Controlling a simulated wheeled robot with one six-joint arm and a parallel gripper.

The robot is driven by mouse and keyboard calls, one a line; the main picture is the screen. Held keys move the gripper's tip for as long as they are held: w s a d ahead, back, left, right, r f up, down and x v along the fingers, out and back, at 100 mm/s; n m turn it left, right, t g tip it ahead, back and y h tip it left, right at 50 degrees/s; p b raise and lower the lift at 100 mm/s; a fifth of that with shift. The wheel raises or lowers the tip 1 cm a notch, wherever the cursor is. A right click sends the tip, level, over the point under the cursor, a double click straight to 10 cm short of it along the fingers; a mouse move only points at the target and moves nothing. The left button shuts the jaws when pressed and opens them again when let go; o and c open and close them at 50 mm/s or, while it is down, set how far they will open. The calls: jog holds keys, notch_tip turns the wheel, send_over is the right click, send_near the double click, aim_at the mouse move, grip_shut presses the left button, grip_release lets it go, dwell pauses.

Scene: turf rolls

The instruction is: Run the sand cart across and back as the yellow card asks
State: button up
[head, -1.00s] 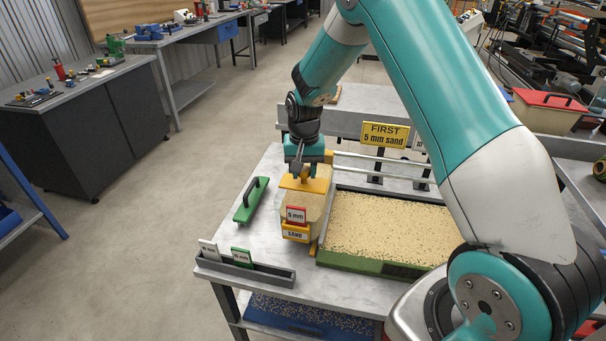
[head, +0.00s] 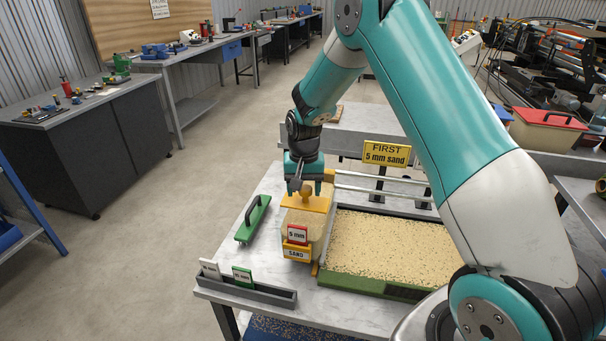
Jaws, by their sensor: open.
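The sand cart (head: 303,222) stands on the table at the left end of the sand-filled tray (head: 360,284). It has a yellow top with a knob, a yellow SAND label and a red-edged 5 mm tag (head: 297,234) on its front. My gripper (head: 305,190) points down over the cart top, open, with its fingers spread on either side of the knob. Whether they touch the knob is hard to tell. The yellow card (head: 386,153) reads "FIRST 5 mm sand" and stands behind the tray. Part of the tray's right side is hidden by my arm.
A green hand float (head: 253,219) lies left of the cart. A grey rack (head: 245,285) at the table's front left holds a white tag (head: 210,269) and a green tag (head: 242,276). Rails (head: 385,190) run behind the tray. A red-lidded bin (head: 548,130) stands at the right.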

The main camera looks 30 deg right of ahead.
notch_tip(320, 180, up, 17)
jog(key=b, duration=0.2)
jog(key=shift+b, duration=0.3)
jog(key=shift+r, duration=0.1)
